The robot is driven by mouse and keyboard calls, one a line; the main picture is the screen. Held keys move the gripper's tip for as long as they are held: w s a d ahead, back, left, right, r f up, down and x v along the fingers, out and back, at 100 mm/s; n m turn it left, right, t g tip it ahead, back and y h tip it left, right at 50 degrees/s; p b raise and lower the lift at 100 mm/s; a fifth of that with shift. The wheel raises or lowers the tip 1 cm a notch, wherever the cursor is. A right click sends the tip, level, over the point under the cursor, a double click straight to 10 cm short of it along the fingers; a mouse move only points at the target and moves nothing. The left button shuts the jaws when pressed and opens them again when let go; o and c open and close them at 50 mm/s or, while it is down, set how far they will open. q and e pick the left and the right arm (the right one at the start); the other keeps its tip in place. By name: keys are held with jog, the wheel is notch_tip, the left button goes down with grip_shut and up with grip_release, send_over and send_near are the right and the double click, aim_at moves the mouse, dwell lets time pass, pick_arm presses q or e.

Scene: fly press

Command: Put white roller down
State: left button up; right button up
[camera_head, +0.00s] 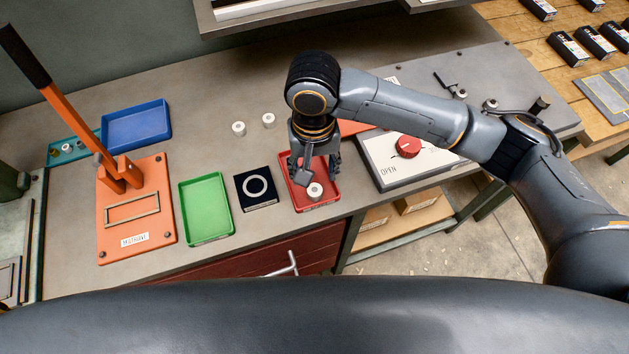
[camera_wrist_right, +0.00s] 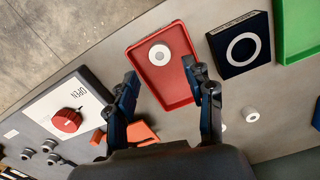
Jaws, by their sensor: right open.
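A white roller (camera_head: 315,191) stands upright in the red tray (camera_head: 329,202), close to the tray's front edge. In the wrist view the roller (camera_wrist_right: 159,55) shows its round top with a grey centre, lying beyond and between my fingertips. My right gripper (camera_head: 316,172) is over the red tray, fingers pointing down. In the wrist view its two fingers (camera_wrist_right: 161,74) are spread apart with nothing between them, and a gap shows between each finger and the roller. My left gripper is in neither view.
Two more white rollers (camera_head: 239,128) (camera_head: 268,120) stand on the bench behind. Left of the red tray are a black pad with a white ring (camera_head: 256,188), a green tray (camera_head: 206,208) and the orange press (camera_head: 135,210). A panel with a red knob (camera_head: 408,147) is at right.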

aim_at(314, 188)
notch_tip(314, 188, up, 6)
jog(key=shift+b, duration=0.3)
